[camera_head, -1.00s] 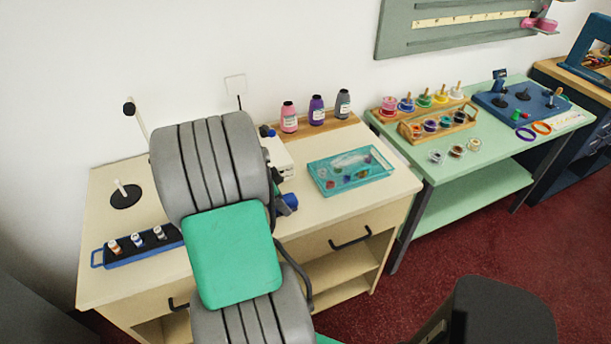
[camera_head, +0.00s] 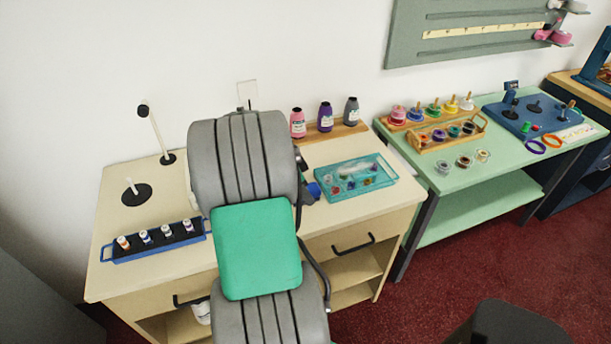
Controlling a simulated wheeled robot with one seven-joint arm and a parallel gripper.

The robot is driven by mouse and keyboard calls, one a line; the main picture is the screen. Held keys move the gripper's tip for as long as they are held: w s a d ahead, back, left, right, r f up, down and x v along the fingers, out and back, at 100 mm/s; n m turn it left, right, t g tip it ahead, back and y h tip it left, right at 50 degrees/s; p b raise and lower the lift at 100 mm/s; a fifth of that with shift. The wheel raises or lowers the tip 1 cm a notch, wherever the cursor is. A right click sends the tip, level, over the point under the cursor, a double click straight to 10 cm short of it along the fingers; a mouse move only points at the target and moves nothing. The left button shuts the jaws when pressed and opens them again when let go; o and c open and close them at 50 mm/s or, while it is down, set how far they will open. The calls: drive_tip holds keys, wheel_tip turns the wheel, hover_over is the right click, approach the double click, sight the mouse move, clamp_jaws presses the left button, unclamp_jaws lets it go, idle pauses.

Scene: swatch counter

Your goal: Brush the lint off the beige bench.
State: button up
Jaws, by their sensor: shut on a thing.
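The beige bench (camera_head: 145,268) stands against the white wall, with drawers and an open shelf below its top. My grey arm with its green pad covers the middle of the bench. My gripper is hidden behind my arm, so I see neither its fingers nor anything in them. No brush shows. I cannot make out any lint on the visible parts of the bench top; the part behind my arm is hidden.
On the bench are a blue rack (camera_head: 155,243) of small bottles, a black-based post (camera_head: 136,193), a taller rod (camera_head: 158,130), three bottles (camera_head: 325,117) on a wooden strip and a teal tray (camera_head: 354,178). A green table (camera_head: 470,190) with colourful pots stands to the right.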

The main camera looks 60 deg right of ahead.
drive_tip(key=shift+r+p, duration=0.95)
drive_tip(key=shift+r, duration=1.1)
drive_tip(key=shift+w, duration=0.1)
